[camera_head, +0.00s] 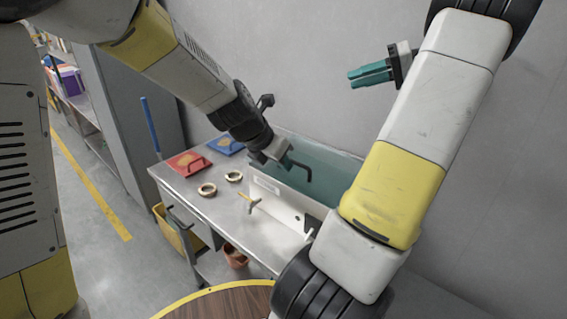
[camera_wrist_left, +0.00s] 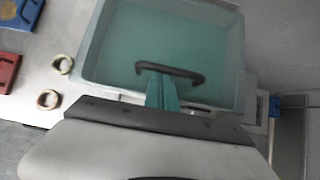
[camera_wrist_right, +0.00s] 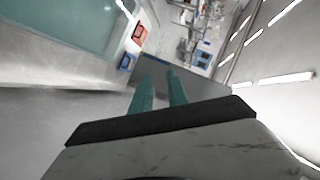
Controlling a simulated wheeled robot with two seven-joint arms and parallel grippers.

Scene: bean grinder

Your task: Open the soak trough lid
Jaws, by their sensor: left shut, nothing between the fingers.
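The soak trough (camera_head: 274,187) is a pale box on the metal bench, and its teal lid (camera_head: 330,172) lies flat across the top. A dark bar handle (camera_head: 304,166) stands on the lid; it also shows in the left wrist view (camera_wrist_left: 186,73). My left gripper (camera_head: 288,165) is shut with nothing in it. Its teal fingertips (camera_wrist_left: 158,76) are at the handle's left part, overlapping it in the left wrist view; contact cannot be told. My right gripper (camera_head: 350,79) is open and empty, raised near the wall; a gap shows between its fingers (camera_wrist_right: 160,80).
A round wooden table (camera_head: 225,305) stands in front. A grey wall rises behind the trough.

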